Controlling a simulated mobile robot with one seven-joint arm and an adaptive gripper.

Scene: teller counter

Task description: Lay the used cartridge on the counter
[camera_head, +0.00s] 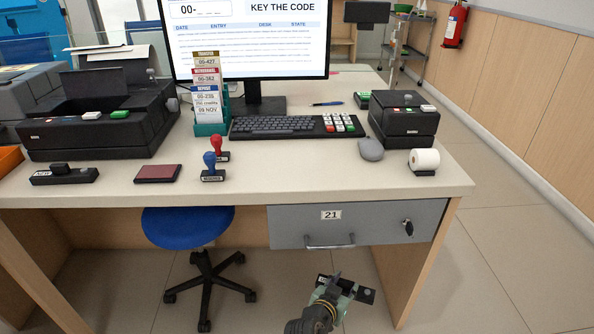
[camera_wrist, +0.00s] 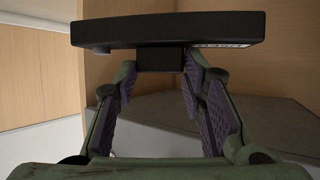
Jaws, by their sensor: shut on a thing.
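My gripper (camera_head: 332,290) is in front of the desk, below the level of the counter (camera_head: 300,172) and near the drawer. It is shut on a flat black cartridge (camera_head: 364,294). In the wrist view the cartridge (camera_wrist: 165,32) lies crosswise above the fingers, with its block-shaped grip between the fingertips (camera_wrist: 160,72). A white label shows on its edge at the right, too oblique to read surely. The counter's front strip between the blue-handled stamp and the paper roll is bare.
On the counter stand a black labelled bar (camera_head: 64,175), a red ink pad (camera_head: 158,173), two stamps (camera_head: 213,168), a keyboard (camera_head: 280,127), a mouse (camera_head: 370,149) and a paper roll (camera_head: 424,160). The grey drawer (camera_head: 355,226) is shut. A blue stool (camera_head: 187,226) stands below.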

